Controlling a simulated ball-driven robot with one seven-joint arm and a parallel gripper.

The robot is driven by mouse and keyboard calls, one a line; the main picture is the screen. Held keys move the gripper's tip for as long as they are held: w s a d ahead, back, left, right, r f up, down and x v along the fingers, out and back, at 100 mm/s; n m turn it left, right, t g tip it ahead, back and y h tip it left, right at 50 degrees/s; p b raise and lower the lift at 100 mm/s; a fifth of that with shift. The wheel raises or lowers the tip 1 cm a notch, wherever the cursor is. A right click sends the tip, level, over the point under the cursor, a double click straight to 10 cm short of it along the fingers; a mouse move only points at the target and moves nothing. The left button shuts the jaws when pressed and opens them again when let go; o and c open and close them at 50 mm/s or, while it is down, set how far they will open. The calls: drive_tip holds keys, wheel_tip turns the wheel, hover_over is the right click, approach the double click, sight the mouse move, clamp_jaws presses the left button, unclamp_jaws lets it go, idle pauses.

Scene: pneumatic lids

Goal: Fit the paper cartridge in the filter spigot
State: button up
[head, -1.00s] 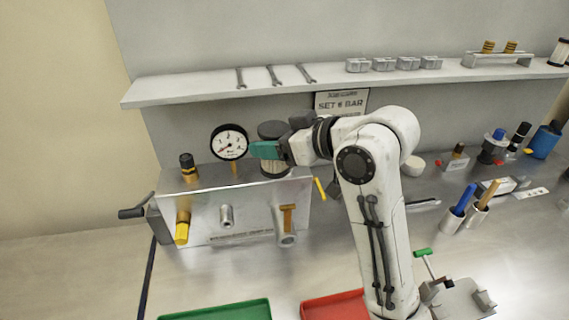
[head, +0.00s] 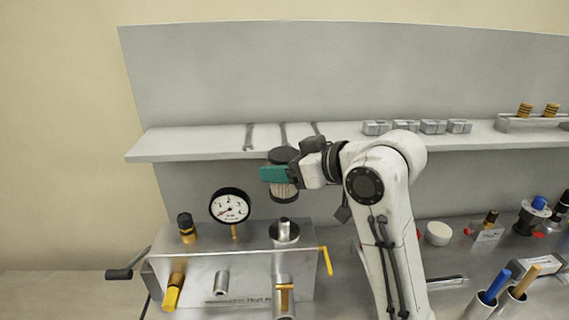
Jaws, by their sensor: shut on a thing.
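The filter spigot (head: 284,226) is a short metal stub on a dark round seat at the right of the metal box's top. The cartridge hangs above the spigot with a visible gap between them. The cartridge's lower end shows, but its exact alignment in depth with the spigot cannot be told.
A pressure gauge (head: 230,206) stands on the box (head: 205,262) left of the spigot, beside a black-and-brass fitting (head: 186,226). A yellow lever (head: 326,261) is at the box's right end. The shelf (head: 190,146) with wrenches runs behind the cartridge.

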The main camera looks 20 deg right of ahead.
drive_tip(key=b, duration=0.4)
hover_over(285, 220)
drive_tip(key=shift+a+f, duration=0.1)
drive_tip(key=shift+f, duration=2.8)
drive_tip(key=shift+p, duration=0.9)
drive_tip(key=shift+f+b, duration=1.25)
drive_tip(key=shift+f, duration=0.9)
drive_tip(key=o, duration=1.2)
drive_tip(key=shift+c, duration=0.2)
drive_tip(key=b+v, duration=0.1)
drive_tip(key=v, duration=0.9)
drive_tip(key=shift+s+d, duration=0.25)
drive_tip(key=shift+s, duration=0.05)
drive_tip(key=shift+a, duration=0.1)
